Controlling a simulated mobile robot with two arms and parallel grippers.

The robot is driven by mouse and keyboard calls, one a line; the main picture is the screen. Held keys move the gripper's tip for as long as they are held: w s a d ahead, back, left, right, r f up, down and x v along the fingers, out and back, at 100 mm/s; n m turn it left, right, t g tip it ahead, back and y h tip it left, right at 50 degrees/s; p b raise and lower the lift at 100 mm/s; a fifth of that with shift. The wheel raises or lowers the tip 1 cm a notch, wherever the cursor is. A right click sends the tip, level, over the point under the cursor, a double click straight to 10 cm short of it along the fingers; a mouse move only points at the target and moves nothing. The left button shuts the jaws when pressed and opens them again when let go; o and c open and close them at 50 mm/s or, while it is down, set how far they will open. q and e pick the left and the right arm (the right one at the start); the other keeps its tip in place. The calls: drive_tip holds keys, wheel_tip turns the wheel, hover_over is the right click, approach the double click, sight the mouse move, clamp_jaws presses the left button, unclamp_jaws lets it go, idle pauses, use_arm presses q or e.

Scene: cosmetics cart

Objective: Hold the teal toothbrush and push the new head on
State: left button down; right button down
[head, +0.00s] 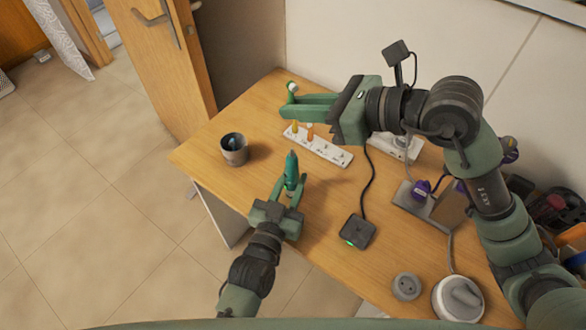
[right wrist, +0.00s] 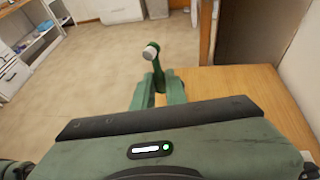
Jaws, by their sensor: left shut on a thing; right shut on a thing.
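The teal toothbrush handle (head: 291,165) stands roughly upright in my left gripper (head: 290,188), which is shut on it above the front left of the table. My right gripper (head: 290,102) is shut on a small green brush head with a whitish end (head: 291,88), farther back and higher in the picture. In the right wrist view, the head (right wrist: 152,55) sticks out from between the fingertips (right wrist: 158,84). The head and the handle are apart. The fingers hide the lower part of each.
A grey cup (head: 234,158) stands at the table's left. A white strip (head: 325,149) with yellow and orange pieces lies behind the handle. A black square pad (head: 357,232) with a green light and cable lies to the right. Purple items (head: 421,188) and a white round device (head: 459,300) stand farther right.

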wheel_tip(320, 180, down, 8)
idle(0.8)
drive_tip(key=shift+s+f, duration=0.15)
drive_tip(key=shift+f, duration=1.35)
idle(1.2)
drive_tip(key=c, duration=1.4)
unclamp_jaws()
drive_tip(key=shift+o, duration=0.2)
drive_tip(key=shift+d, duration=0.1)
drive_tip(key=v, duration=1.2)
drive_tip(key=shift+s+f, duration=0.15)
use_arm(q)
drive_tip(key=c, duration=1)
unclamp_jaws()
drive_tip(key=shift+c, duration=0.2)
